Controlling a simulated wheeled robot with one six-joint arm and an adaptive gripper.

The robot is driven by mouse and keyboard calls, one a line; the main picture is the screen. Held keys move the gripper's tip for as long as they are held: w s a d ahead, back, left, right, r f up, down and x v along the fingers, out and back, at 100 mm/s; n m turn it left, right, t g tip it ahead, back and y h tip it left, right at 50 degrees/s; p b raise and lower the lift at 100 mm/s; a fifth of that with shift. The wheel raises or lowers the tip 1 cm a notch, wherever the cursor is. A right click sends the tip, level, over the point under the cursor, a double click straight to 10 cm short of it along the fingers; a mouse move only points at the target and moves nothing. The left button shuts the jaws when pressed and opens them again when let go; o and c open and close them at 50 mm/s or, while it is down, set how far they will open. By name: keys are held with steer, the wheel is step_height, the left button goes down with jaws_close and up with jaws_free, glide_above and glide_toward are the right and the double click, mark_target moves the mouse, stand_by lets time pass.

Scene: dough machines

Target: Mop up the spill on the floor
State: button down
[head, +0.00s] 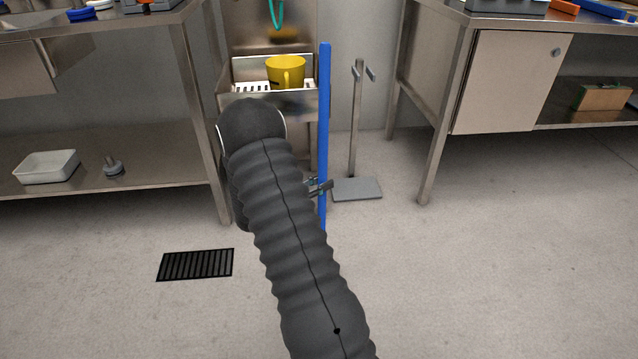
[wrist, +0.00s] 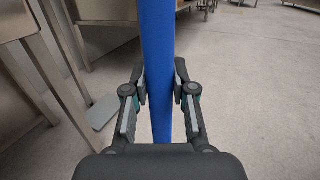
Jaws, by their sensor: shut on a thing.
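A blue pole (head: 325,110), like a mop handle, stands almost upright in the middle of the head view. My gripper (head: 319,187) is shut on it, partly hidden behind my arm. In the wrist view the blue pole (wrist: 157,40) runs between the two fingers of my gripper (wrist: 160,84), with one finger on each side. The pole's lower end is hidden by my arm and gripper, so I cannot see a mop head. No spill can be made out on the visible floor.
A grey stand (head: 357,130) with a hooked top and flat base is just right of the pole. A yellow bucket (head: 287,72) sits in the steel sink behind. Steel tables (head: 190,110) stand at left and right (head: 440,150). A floor drain (head: 196,265) lies left; the right floor is clear.

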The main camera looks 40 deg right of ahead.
mark_target(319, 164)
steer(key=shift+r+p, duration=2.3)
steer(key=shift+r, duration=1.2)
steer(key=w+a+n+t+y, duration=0.2)
steer(key=w+a+n+t, duration=0.25)
steer(key=a+t, duration=0.25)
steer(key=w+a+n+t+y, duration=0.3)
steer(key=a+n+t, duration=0.25)
steer(key=t, duration=0.25)
steer(key=a+n+t+y, duration=0.5)
steer(key=a+y, duration=0.3)
steer(key=a, duration=1.2)
steer(key=shift+w+r+n, duration=0.15)
steer(key=shift+r+n, duration=0.3)
steer(key=shift+n, duration=0.05)
steer(key=shift+d, duration=0.2)
